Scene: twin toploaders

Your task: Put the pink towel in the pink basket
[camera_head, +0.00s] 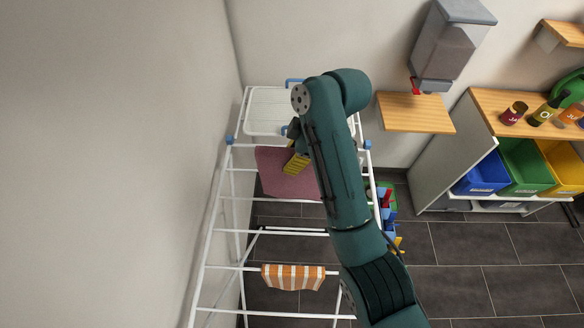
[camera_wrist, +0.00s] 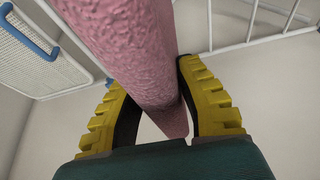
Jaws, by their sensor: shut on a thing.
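The pink towel (camera_head: 284,176) hangs at the white drying rack, near its far end. My gripper (camera_head: 296,163), with yellow ridged fingers, is at the towel's upper middle part, partly hidden by my green arm. In the wrist view, my gripper (camera_wrist: 160,108) is shut on a fold of the pink towel (camera_wrist: 130,50), which runs between the two fingers. Whether the towel still rests on a rack bar is not clear. No pink basket is visible in either view.
The white drying rack (camera_head: 223,185) stands beside the left wall. An orange-striped cloth (camera_head: 293,277) hangs on a nearer bar. Blue (camera_head: 487,175), green (camera_head: 524,166) and yellow (camera_head: 566,167) bins sit in a shelf unit at right. A grey dispenser (camera_head: 447,45) hangs above a wooden shelf (camera_head: 416,113).

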